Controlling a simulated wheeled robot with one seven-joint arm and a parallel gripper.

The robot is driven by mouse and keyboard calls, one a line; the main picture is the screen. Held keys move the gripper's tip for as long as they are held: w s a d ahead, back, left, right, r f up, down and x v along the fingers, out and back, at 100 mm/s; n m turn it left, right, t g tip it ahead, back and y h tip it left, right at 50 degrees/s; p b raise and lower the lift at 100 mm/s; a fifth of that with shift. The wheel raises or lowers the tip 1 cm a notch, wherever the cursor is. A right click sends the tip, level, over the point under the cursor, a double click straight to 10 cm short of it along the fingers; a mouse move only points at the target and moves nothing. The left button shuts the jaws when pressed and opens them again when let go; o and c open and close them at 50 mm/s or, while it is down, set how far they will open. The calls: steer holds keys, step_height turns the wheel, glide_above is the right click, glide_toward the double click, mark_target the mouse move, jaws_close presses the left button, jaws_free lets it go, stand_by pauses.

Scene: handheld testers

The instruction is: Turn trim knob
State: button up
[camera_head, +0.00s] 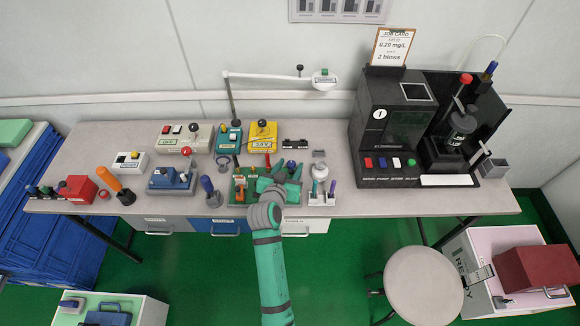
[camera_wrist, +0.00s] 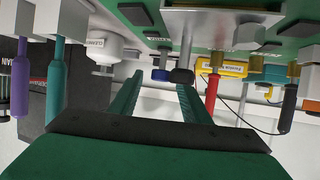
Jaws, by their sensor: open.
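My gripper (camera_head: 282,178) is over the front middle of the table, at the right part of a green tray (camera_head: 239,198). In the wrist view its two teal fingers (camera_wrist: 158,85) are spread apart with nothing held. A dark round knob (camera_wrist: 182,76) on a metal shaft shows near the right fingertip, with a blue knob (camera_wrist: 161,75) beside it. Both appear beyond or around the fingertips; I cannot tell whether there is contact. No readable label marks either as the trim knob. In the head view a blue knob (camera_head: 291,164) shows just behind the fingers.
Close right stands a white holder (camera_head: 322,199) with coloured pens. Left are a blue tester (camera_head: 171,180), a blue-handled tool (camera_head: 210,190) and an orange-handled one (camera_head: 119,190). A yellow tester (camera_head: 262,136) stands behind. A large dark machine (camera_head: 385,130) fills the right.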

steer(key=shift+w, duration=0.15)
steer(key=shift+c, duration=0.9)
steer(key=c, duration=0.9)
steer(key=shift+o, duration=0.2)
steer(key=shift+w+d+y, duration=0.1)
steer(key=shift+y, duration=0.2)
steer(key=shift+a+n, duration=0.2)
steer(key=shift+n, duration=0.2)
steer(key=o, duration=1)
steer(key=shift+d, duration=0.1)
